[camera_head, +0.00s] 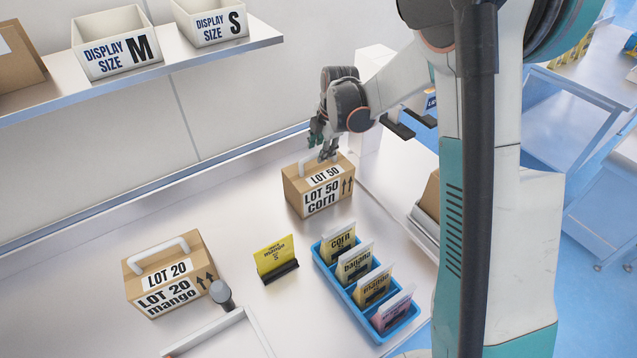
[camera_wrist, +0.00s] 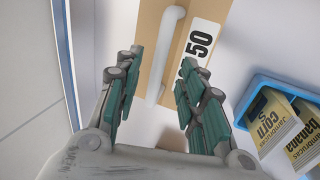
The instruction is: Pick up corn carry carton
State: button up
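The corn carton (camera_head: 304,204) is a brown box marked "LOT 50 corn", upright on the table with a white carry handle (camera_head: 307,166) on top. My gripper (camera_head: 326,148) is just above the carton's top, close to the handle's right end. In the wrist view, my gripper (camera_wrist: 158,88) is open, its green-padded fingers apart. The white handle (camera_wrist: 165,55) shows between the fingers, above the brown carton top (camera_wrist: 150,18). I cannot tell whether the fingers are down around the handle or still above it. No contact is visible.
The mango carton (camera_head: 136,288) stands at the left. A shelf (camera_head: 187,57) with bins (camera_head: 112,68) overhangs the back left.

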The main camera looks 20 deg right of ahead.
aim_at(318, 176)
jog(key=x, duration=0.4)
jog(key=shift+w+a+f, duration=0.1)
jog(key=shift+c, duration=0.6)
grip_shut()
